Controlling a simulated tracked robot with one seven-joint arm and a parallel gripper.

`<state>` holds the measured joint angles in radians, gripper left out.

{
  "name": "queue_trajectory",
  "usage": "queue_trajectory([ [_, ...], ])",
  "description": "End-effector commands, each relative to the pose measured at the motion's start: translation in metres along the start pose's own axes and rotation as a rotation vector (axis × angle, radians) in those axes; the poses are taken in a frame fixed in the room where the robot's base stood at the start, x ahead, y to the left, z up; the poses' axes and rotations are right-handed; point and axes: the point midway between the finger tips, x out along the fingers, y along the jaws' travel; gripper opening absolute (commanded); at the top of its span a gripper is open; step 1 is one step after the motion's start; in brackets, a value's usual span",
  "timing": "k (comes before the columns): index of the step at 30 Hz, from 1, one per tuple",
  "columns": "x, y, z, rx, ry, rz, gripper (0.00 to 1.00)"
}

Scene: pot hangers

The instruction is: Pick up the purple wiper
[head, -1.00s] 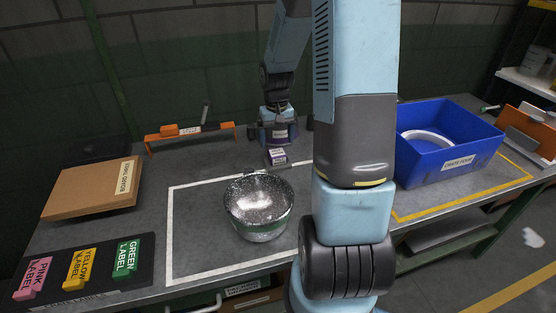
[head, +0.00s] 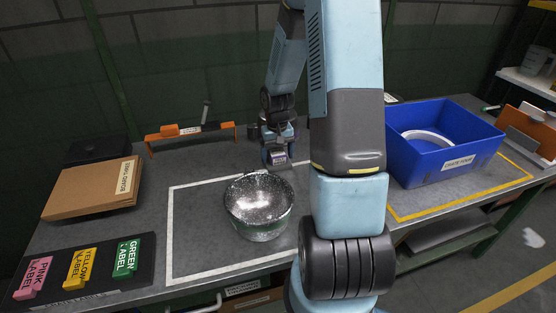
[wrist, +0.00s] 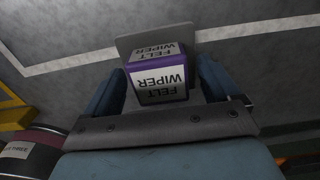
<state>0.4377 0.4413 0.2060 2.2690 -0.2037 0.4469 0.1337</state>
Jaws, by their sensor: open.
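The purple wiper (wrist: 160,84) has white labels reading "FELT WIPER" and a flat grey plate at its far edge in the wrist view. My gripper (wrist: 158,72) is open, with one blue finger on each side of the wiper; I cannot tell whether they touch it. In the head view my gripper (head: 276,155) is low behind the pot, near the back line of the white outline. There the wiper (head: 279,159) is mostly hidden by my gripper.
A speckled metal pot (head: 258,208) stands just in front of my gripper. An orange rack (head: 190,132) is at the back left. A blue crate (head: 440,165) with a white ring is at the right. Label blocks (head: 82,268) and a cardboard box (head: 92,190) are at the left.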

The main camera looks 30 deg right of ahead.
Motion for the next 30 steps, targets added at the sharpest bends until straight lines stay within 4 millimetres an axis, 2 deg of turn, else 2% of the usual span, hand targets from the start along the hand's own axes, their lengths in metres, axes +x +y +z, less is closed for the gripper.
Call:
queue_trajectory([
  [2, 0.0005, 0.0, 0.0004, 0.0, -0.001, 0.0, 0.89],
  [21, 0.0005, 0.0002, 0.0008, 0.0, -0.002, 0.0, 0.28],
  [30, -0.0053, 0.0005, 0.0002, 0.0, 0.0, 0.0, 0.28],
])
